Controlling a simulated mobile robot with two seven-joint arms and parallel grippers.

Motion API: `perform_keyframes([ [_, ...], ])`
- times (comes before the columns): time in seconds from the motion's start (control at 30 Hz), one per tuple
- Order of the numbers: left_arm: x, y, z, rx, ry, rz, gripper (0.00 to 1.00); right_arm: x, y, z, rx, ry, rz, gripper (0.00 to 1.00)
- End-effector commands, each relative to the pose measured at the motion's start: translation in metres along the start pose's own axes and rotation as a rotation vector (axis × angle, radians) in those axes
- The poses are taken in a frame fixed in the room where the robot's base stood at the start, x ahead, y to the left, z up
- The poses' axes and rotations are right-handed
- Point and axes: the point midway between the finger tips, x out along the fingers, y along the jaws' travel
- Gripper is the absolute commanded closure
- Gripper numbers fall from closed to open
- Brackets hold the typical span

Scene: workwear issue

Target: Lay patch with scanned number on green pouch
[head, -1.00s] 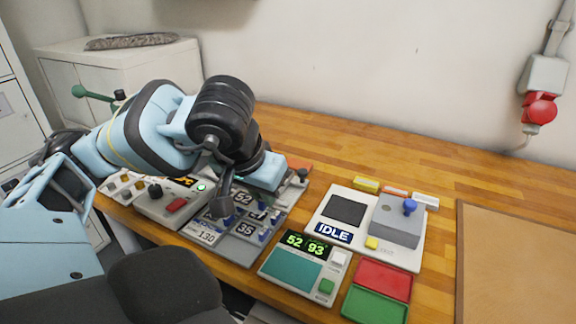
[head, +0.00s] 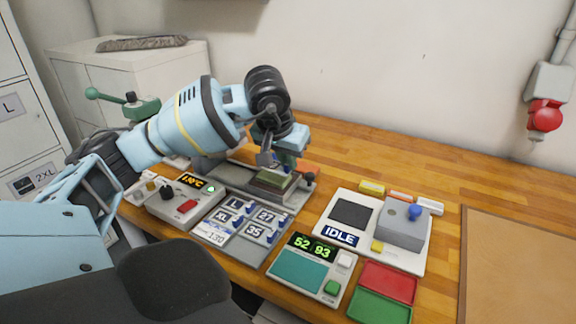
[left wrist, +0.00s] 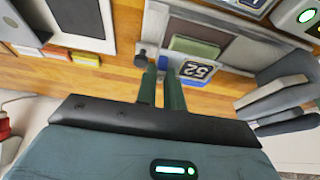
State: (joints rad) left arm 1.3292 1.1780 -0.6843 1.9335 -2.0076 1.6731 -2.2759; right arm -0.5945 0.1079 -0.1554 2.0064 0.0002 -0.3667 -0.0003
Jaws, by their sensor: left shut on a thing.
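My left gripper (head: 287,161) is shut on the patch marked 52, just above and behind the green pouch (head: 272,178). The dark patch (left wrist: 198,71), with a white 52, shows beside the green fingers in the left wrist view; the gripper (left wrist: 160,78) hides part of it. The pouch (left wrist: 195,47) lies on a grey plate (head: 232,180) and looks apart from the patch. The patch tray (head: 240,222) holds patches marked L, XL, 27 and 35. My right gripper is not in view.
A heater box (head: 178,200) with a red button and lit display stands left of the tray. A device reading IDLE (head: 340,236) stands to the right. Red (head: 388,281) and green (head: 378,306) trays are in front. The table behind is clear.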

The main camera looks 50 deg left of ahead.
Motion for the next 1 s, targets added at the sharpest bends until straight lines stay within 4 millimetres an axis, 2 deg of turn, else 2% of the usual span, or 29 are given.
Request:
perform_keyframes([
  [0.1, 0.004, -0.002, -0.008, -0.001, 0.001, 0.002, 1.00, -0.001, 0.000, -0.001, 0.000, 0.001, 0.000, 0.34],
  [0.47, 0.010, -0.005, -0.018, -0.001, -0.001, 0.001, 1.00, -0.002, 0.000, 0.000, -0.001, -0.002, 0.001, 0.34],
  [0.7, 0.040, -0.006, -0.003, 0.000, -0.001, -0.001, 1.00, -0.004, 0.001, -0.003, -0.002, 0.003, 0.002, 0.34],
  [1.0, 0.042, -0.005, -0.002, 0.000, 0.000, 0.000, 1.00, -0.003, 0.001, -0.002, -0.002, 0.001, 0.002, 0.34],
])
